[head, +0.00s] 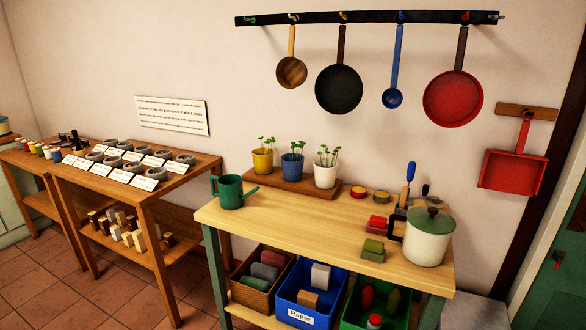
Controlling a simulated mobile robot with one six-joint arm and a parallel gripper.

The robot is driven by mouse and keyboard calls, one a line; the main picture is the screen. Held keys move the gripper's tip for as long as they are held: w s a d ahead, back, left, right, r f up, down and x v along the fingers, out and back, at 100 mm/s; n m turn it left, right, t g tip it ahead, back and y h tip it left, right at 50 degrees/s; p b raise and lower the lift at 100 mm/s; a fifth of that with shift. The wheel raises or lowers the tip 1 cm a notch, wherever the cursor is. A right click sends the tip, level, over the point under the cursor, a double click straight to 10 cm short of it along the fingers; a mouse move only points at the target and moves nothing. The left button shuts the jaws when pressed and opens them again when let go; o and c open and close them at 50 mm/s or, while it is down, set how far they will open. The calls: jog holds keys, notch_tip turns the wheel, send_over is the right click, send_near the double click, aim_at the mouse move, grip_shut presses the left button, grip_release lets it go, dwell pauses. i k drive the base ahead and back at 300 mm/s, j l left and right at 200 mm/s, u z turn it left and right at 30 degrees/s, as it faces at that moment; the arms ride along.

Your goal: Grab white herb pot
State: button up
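The white herb pot (325,176) stands upright with green sprouts in it. It is at the right end of a brown wooden board (290,186) at the back of the light wooden table. A blue herb pot (292,168) stands beside it to the left, and a yellow herb pot (263,161) is at the board's left end. The white pot's front is unobstructed in the head view. My gripper is not in view.
A green watering can (229,191) stands front left of the board. A white lidded pot (428,237), sponges (373,250) and small tins (358,192) are to the right. Pans (339,89) hang above. The table's front middle (300,222) is clear.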

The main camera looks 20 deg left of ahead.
aim_at(325, 170)
jog(key=i+j+z, duration=0.15)
jog(key=i+j, duration=0.25)
jog(key=i+j+z, duration=0.15)
jog(key=i+j, duration=0.25)
jog(key=i+j+z, duration=0.15)
jog(key=i+j, duration=0.25)
jog(key=i+j+z, duration=0.15)
jog(key=i+j, duration=0.2)
jog(key=j, duration=0.25)
